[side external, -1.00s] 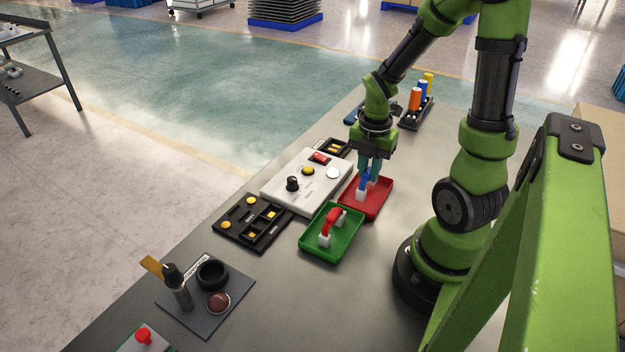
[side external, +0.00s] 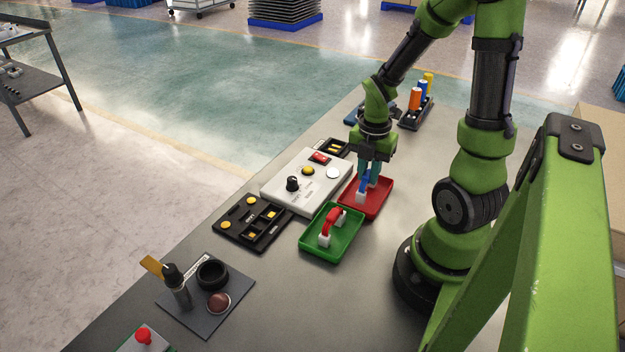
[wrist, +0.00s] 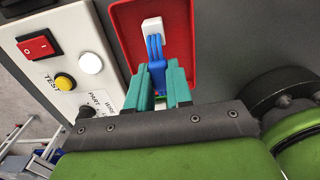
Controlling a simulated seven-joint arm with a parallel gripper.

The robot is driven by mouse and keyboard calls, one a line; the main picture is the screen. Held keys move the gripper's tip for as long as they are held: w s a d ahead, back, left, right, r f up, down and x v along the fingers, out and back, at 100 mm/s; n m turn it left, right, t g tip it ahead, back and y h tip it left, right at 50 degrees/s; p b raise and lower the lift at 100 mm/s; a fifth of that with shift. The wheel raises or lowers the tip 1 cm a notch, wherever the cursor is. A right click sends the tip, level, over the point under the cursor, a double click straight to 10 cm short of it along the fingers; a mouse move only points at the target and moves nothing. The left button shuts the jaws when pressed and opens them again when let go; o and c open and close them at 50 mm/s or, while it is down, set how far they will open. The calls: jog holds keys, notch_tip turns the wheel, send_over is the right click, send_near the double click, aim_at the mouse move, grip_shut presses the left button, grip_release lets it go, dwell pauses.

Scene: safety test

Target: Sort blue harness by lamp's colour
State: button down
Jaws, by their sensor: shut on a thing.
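The blue harness (side external: 364,181) has a white connector end and is in my gripper (side external: 369,173), over the red tray (side external: 378,208). In the wrist view the blue harness (wrist: 155,47) runs between the two teal fingers of my gripper (wrist: 159,80), its white connector pointing away inside the red tray (wrist: 183,20). I cannot tell whether it touches the tray floor. The white test box (side external: 309,182) stands left of the trays. Its round lamp (side external: 333,173) looks white, also in the wrist view (wrist: 91,63). The green tray (side external: 335,253) holds a red harness (side external: 332,220).
The test box also has a red switch (side external: 320,157), a yellow button (side external: 308,171) and a black knob (side external: 292,184). A black parts panel (side external: 245,238) lies nearer the camera. A rack with coloured cylinders (side external: 418,112) stands behind. Bare table shows right of the green tray.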

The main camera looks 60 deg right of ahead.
jog(key=shift+f, duration=0.45)
jog(key=c, duration=0.9)
grip_release()
jog(key=shift+c, duration=0.2)
jog(key=shift+r, duration=3.5)
jog(key=m, duration=0.4)
jog(key=shift+w+a+m, duration=0.1)
jog(key=shift+a+m, duration=0.05)
jog(key=shift+m, duration=0.25)
jog(key=w+a+r+m+t+y, duration=0.1)
jog(key=a+r+m+t, duration=0.2)
jog(key=a+r+m, duration=0.3)
jog(key=a+r+m+t+y, duration=0.1)
jog(key=a+r+m+t, duration=0.3)
jog(key=a+r+m, duration=0.3)
jog(key=a+m, duration=0.4)
jog(key=shift+w+a, duration=0.25)
jog(key=shift+w, duration=0.15)
